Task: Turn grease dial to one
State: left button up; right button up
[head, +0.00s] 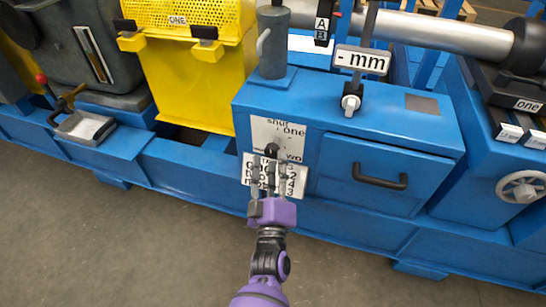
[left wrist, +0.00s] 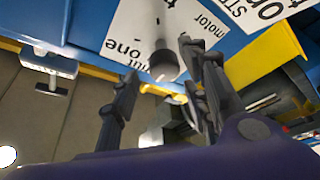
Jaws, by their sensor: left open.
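The grease dial (head: 271,150) is a small black knob on a white plate (head: 290,130) on the blue cabinet's front. The plate reads "shut" at the top, "one" at the upper right and "two" at the lower right. My left gripper (head: 268,168) is open just below and in front of the dial, partly covering it. In the left wrist view the dial (left wrist: 167,66) shows between the two spread fingers (left wrist: 160,65), with no clear contact. Which label the dial points to I cannot tell. My right gripper is not in view.
A second white plate (head: 298,181) with numbers sits just below, partly behind my fingers. A drawer with a black handle (head: 380,177) is to the right. A lever with an "mm" sign (head: 361,61) and a grey cylinder (head: 272,45) stand on top. The floor in front is clear.

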aim_at(273, 155)
pick_arm(q)
jog(key=shift+x, duration=1.5)
grip_shut()
jog(key=shift+m, duration=0.3)
jog(key=m+h, duration=0.2)
jog(key=m, duration=0.2)
jog(key=shift+m+t+b, duration=0.3)
jog(key=shift+m+t, duration=0.1)
jog(key=m+h, duration=0.2)
jog(key=m, duration=0.2)
jog(key=m+g+h, duration=0.1)
jog(key=m+h, duration=0.2)
jog(key=m, duration=0.2)
jog(key=shift+f+p, duration=0.1)
jog(key=shift+p, duration=0.2)
jog(key=shift+a+f+m+g+h+p, duration=0.1)
jog(key=shift+m+g+h+p, duration=0.2)
jog(key=shift+m+h, duration=0.7)
jog(key=shift+f+m+g+h+p, duration=0.1)
jog(key=shift+m+g+h, duration=0.25)
jog(key=shift+m, duration=1.35)
